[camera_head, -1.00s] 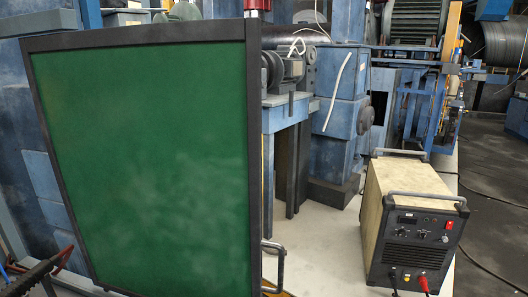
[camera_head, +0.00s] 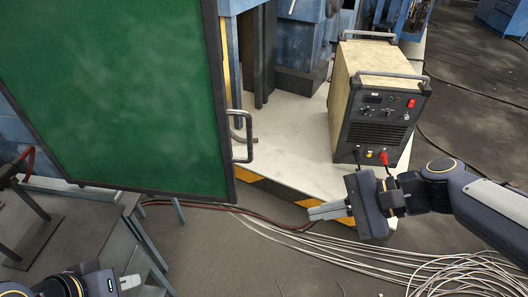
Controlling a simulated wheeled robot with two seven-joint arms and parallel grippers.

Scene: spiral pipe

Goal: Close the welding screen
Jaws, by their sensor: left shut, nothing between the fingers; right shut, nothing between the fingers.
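The welding screen (camera_head: 120,85) is a green panel in a dark frame at the left of the head view; its top is cut off. It stands at an angle to me. A grey bar handle (camera_head: 248,140) sticks out from the right edge of its frame. My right gripper (camera_head: 314,212) comes in from the right, shut and empty, below and to the right of the handle and apart from it. My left gripper (camera_head: 130,283) is at the bottom left, shut and empty, below the screen and partly cut off.
A beige and black welding machine (camera_head: 380,105) stands on the pale platform (camera_head: 290,130), right of the screen and behind my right gripper. A dark metal table (camera_head: 85,240) is at lower left. Coiled cables (camera_head: 440,272) lie on the floor at lower right.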

